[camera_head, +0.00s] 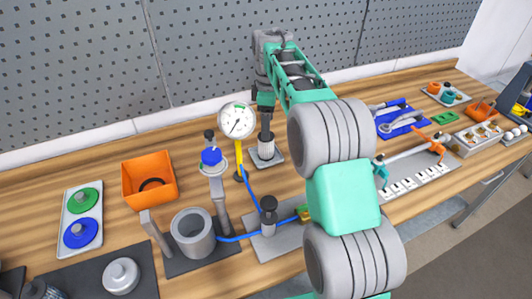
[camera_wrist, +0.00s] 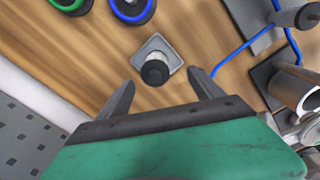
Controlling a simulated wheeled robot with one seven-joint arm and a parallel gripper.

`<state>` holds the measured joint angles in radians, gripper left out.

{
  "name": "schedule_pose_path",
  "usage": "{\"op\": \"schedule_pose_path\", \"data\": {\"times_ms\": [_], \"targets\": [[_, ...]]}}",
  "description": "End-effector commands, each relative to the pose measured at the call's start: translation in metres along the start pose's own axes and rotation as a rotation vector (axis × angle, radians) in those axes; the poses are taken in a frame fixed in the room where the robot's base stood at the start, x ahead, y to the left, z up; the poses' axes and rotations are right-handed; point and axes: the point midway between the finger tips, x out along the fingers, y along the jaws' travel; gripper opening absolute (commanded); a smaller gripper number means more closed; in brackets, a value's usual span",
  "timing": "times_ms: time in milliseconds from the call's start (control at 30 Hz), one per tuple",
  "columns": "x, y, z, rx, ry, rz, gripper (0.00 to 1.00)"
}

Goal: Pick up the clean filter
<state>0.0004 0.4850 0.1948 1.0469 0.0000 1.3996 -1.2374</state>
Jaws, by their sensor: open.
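A small pale cylinder with a dark top, which looks like the clean filter (camera_head: 266,148), stands upright on a square grey dish (camera_head: 273,160) near the middle of the bench. In the wrist view the filter (camera_wrist: 154,70) stands on its dish (camera_wrist: 145,50) just beyond the fingertips. My gripper (camera_head: 265,113) points down above the filter. In the wrist view my gripper (camera_wrist: 161,80) has its two fingers spread, with nothing between them, and the filter lies ahead of the gap. No contact shows.
A pressure gauge (camera_head: 237,120) on a yellow stem stands close left of the filter, with a blue hose (camera_head: 233,239) below. An orange bin (camera_head: 150,184) and a grey cup (camera_head: 193,233) stand further left. Green (camera_wrist: 68,4) and blue (camera_wrist: 133,12) rings lie near the dish.

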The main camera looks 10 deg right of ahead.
Motion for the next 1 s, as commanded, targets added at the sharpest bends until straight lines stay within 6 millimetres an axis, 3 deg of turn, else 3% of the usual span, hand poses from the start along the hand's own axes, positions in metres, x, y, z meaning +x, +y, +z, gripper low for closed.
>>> {"op": "schedule_pose_path", "data": {"times_ms": [100,600,833,1000], "targets": [[0.017,0.009,-0.003,-0.056,-0.005,-0.016,0.76],[0.087,0.012,-0.006,-0.061,-0.005,-0.016,0.76],[0.092,0.012,-0.006,-0.06,-0.004,-0.014,0.76],[0.092,0.012,-0.006,-0.06,-0.004,-0.014,0.63]]}}
